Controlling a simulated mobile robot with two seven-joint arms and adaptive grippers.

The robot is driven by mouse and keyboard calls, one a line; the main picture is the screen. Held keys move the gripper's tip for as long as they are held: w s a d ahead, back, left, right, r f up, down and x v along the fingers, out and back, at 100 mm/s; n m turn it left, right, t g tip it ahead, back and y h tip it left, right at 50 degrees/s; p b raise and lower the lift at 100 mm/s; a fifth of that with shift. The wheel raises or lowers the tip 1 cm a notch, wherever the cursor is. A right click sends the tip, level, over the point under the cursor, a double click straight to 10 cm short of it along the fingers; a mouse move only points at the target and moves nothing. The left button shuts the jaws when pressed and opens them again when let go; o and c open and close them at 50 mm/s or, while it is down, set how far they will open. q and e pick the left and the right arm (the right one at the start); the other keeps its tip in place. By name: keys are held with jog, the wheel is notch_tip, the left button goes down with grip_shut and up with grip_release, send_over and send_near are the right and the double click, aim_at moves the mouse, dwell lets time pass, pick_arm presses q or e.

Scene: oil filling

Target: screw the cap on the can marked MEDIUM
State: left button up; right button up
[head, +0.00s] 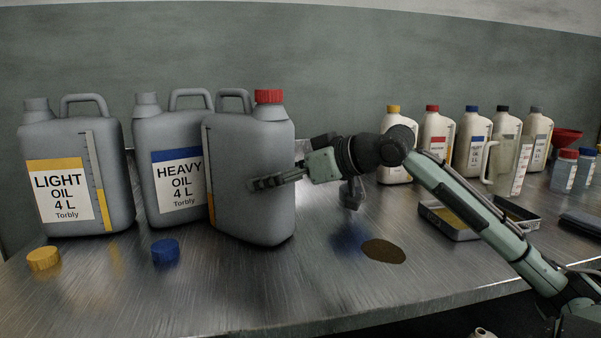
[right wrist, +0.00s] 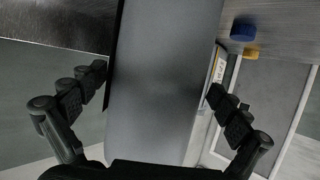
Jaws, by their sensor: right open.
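A third grey can (head: 250,205) stands upright, turned so that no front label shows; the word MEDIUM is not readable on any can. A red cap (head: 269,97) sits on its spout; how tight it is I cannot tell. My right gripper (head: 260,184) is at this can's right side. In the right wrist view the open fingers (right wrist: 160,82) stand on either side of the grey can body (right wrist: 165,60); a gap shows beside it, and firm contact is not clear. My left gripper is not in view.
The LIGHT can (head: 75,170) and HEAVY can (head: 178,165) stand uncapped at left. A yellow cap (head: 44,259) and blue cap (head: 165,252) lie before them. A brown oil spill (head: 383,251) is on the metal table. Several bottles (head: 470,145) and a tray (head: 450,222) are at right.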

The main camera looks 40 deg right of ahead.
jog(key=v, duration=0.7)
jog(key=shift+f, duration=0.1)
dwell(0.4)
